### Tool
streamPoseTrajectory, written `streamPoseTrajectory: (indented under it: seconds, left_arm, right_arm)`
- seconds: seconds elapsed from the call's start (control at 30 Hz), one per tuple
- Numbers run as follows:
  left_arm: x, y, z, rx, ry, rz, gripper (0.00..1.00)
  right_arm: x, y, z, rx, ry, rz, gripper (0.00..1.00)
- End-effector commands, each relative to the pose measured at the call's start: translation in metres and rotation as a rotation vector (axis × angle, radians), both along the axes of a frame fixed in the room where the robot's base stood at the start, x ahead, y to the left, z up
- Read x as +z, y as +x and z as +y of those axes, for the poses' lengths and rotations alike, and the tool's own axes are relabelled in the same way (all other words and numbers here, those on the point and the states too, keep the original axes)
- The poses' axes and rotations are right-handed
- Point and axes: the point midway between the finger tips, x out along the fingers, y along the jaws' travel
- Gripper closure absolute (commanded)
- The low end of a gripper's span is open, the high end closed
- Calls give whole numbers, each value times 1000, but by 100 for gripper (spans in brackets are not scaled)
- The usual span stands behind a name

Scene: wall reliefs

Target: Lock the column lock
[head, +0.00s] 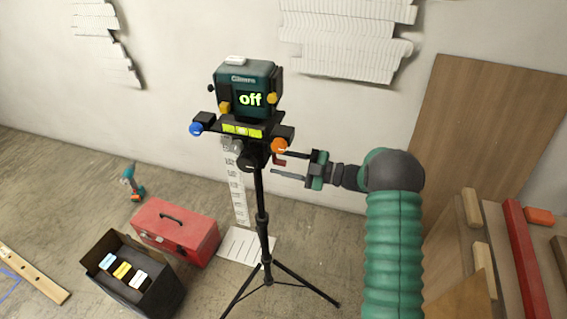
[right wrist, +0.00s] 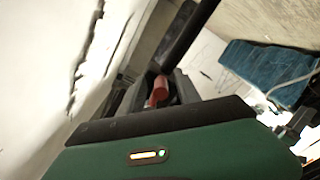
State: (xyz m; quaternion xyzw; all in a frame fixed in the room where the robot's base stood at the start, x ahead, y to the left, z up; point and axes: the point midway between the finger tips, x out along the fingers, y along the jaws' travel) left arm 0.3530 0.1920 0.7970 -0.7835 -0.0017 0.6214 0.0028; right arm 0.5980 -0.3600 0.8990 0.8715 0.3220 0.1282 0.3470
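A tripod (head: 262,215) stands upright with a dark green instrument reading "off" (head: 250,98) on its head. A small red lever (head: 279,160), which looks like the column lock, is on the right side of the tripod's neck, below an orange knob (head: 279,146). My right gripper (head: 281,164) comes in from the right with its fingers apart, around or just in front of the red lever. In the right wrist view the red lever (right wrist: 158,92) shows between the two fingers. I cannot tell whether they touch it. My left gripper is out of view.
A blue knob (head: 196,129) is at the mount's left. A red toolbox (head: 176,232), a black open box (head: 133,270) and a drill (head: 132,182) lie on the floor at left. Boards (head: 490,130) lean on the wall at right. Tripod legs spread below.

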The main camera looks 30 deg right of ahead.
Motion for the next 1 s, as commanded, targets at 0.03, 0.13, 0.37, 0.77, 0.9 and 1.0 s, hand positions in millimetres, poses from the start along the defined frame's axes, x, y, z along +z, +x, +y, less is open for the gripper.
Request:
streamPoseTrajectory:
  seconds: [0.03,0.13,0.37,0.77,0.9,1.0]
  left_arm:
    - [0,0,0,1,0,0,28]
    - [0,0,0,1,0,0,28]
    - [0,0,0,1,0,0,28]
    - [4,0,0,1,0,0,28]
    - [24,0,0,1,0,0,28]
    - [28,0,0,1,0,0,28]
  right_arm:
    - [0,1,1,1,0,-1,60]
    - [-1,1,-2,-1,3,0,60]
    - [-2,0,-5,-1,6,1,78]
    - [1,-1,-2,1,13,10,100]
    - [4,-5,4,3,100,83,100]
    - [1,-7,6,5,142,117,100]
